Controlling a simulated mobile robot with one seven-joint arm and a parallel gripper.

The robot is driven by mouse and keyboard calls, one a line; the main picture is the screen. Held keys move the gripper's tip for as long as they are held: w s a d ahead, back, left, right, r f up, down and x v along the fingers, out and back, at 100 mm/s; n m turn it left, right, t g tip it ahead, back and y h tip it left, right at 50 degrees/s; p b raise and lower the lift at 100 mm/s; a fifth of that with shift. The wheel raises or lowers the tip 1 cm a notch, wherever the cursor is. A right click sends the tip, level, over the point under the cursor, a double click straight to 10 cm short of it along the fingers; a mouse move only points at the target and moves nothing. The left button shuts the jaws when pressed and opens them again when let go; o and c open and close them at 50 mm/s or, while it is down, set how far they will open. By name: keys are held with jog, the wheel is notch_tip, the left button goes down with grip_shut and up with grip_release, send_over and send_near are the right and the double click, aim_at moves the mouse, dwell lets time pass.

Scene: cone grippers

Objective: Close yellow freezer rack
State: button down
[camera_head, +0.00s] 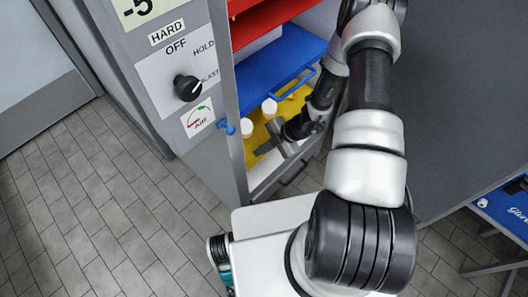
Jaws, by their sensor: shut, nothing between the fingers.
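The yellow freezer rack (253,158) is the lowest coloured shelf seen inside the grey freezer cabinet, in the head view. Two white-capped containers (270,108) stand on it. My gripper (268,147) is shut and empty, over the yellow rack near its front. I cannot tell whether it touches the rack. My arm hides the right part of the rack, and how far the rack sticks out is hard to tell.
A blue rack (268,72) with a handle sits above the yellow one, and a red rack (262,20) above that. A control panel with a black knob (188,88) is left. A blue table (505,210) stands at right. The tiled floor at left is clear.

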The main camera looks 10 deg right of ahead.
jog(key=shift+w+a, duration=0.3)
jog(key=shift+w, duration=0.1)
jog(key=shift+w+r, duration=0.1)
jog(key=shift+w, duration=0.05)
jog(key=s+d+r+p, duration=0.2)
jog(key=s+d+r, duration=0.4)
jog(key=d+r, duration=0.1)
jog(key=shift+d+r+p, duration=0.35)
jog(key=shift+d+r, duration=0.05)
jog(key=shift+d, duration=0.25)
